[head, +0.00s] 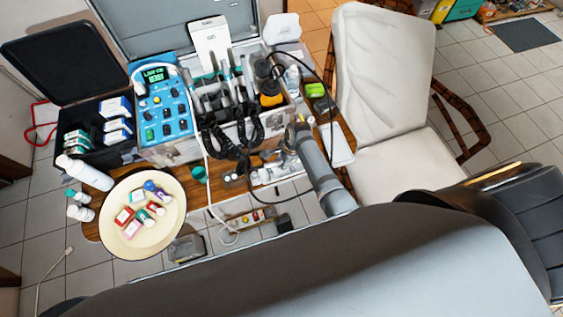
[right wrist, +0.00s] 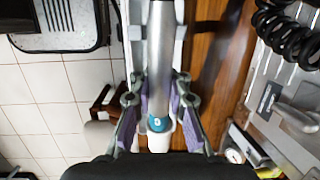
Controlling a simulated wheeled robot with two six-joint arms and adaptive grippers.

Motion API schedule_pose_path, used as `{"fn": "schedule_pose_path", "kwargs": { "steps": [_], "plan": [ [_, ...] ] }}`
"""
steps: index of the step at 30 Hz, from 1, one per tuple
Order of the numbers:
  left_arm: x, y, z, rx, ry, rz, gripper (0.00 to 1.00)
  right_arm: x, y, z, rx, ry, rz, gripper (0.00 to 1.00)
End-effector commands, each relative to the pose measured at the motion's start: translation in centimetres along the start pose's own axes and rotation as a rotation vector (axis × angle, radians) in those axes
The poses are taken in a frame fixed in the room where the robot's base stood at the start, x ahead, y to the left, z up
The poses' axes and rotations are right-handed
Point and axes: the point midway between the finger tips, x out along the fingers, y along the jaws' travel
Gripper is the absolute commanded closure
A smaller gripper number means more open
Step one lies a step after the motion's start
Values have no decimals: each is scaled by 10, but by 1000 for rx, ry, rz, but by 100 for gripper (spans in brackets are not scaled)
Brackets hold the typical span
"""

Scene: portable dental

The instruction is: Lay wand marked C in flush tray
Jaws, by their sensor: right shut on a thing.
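My right gripper (head: 297,135) reaches over the right side of the wooden table in the head view. In the right wrist view its jaws (right wrist: 157,108) are closed around a silver wand (right wrist: 161,55) with a teal band (right wrist: 158,124). The band bears a small pale mark that I cannot read for certain. The wand points away along the wrist view. A white, flat tray-like piece (head: 341,146) lies at the table's right edge, beside the gripper; I cannot tell for sure that it is the flush tray. My left gripper is not in view.
The open case (head: 240,130) with upright handpieces and black coiled cables stands left of the gripper. A black hose (head: 331,85) loops close by. The cream chair (head: 385,90) is to the right. A round plate (head: 120,240) with small boxes is at the left.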

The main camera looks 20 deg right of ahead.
Motion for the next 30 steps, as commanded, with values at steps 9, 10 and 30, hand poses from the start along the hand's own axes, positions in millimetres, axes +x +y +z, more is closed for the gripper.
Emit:
{"fn": "schedule_pose_path", "kwargs": {
  "steps": [9, 10, 30],
  "plan": [
    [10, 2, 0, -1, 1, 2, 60, 10, 1, -2, 0, 0, 0, 100],
    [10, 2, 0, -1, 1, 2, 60, 10, 1, -3, 0, 0, 0, 100],
    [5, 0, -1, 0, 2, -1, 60, 16, 1, -4, 0, 0, -1, 100]
  ]
}}
